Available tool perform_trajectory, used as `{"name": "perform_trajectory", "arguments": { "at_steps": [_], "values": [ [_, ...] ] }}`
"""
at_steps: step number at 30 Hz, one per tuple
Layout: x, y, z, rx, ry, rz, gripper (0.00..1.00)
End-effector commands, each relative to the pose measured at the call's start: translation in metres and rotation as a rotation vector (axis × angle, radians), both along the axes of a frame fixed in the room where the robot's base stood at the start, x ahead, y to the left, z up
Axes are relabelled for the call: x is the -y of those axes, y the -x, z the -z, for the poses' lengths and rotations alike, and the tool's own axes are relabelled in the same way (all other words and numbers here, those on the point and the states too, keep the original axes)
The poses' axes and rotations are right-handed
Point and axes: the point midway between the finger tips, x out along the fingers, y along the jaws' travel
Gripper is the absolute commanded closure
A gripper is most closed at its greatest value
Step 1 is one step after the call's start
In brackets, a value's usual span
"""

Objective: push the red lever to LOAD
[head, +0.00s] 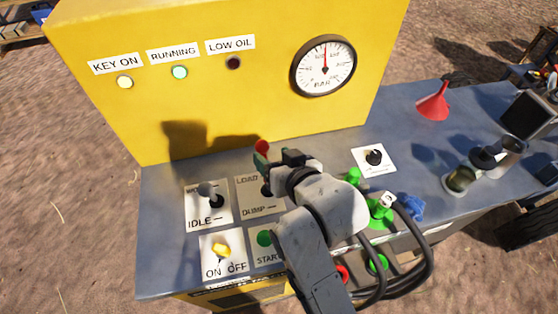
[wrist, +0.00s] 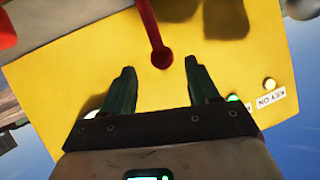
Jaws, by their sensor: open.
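The red lever's round knob (head: 262,146) shows just past my gripper (head: 276,160) in the head view. In the wrist view the lever (wrist: 159,52) comes down from the top edge, its ball end in line with the gap between my fingertips (wrist: 160,67). My gripper is open, with one dark green finger on each side of that gap. Whether a finger touches the lever I cannot tell. The lever's plate (head: 247,208) reads LOAD at its upper part and DUMP below. My gripper hides most of the shaft, so its exact setting is unclear.
The IDLE lever (head: 208,192) and yellow ON/OFF key (head: 221,251) are close left. A green START button (head: 265,238) is below. The yellow panel (head: 220,110) rises behind. A black knob (head: 374,157), red funnel (head: 433,104) and green valves (head: 381,214) are right.

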Motion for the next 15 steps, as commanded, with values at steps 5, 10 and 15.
{"name": "perform_trajectory", "arguments": {
  "at_steps": [5, 10, 15],
  "values": [
    [0.008, 0.012, -0.007, 0.0, 0.0, 0.0, 0.4],
    [0.009, 0.015, -0.009, -0.001, 0.0, 0.0, 0.4],
    [0.009, 0.015, -0.008, -0.001, 0.0, 0.0, 0.4]
  ]
}}
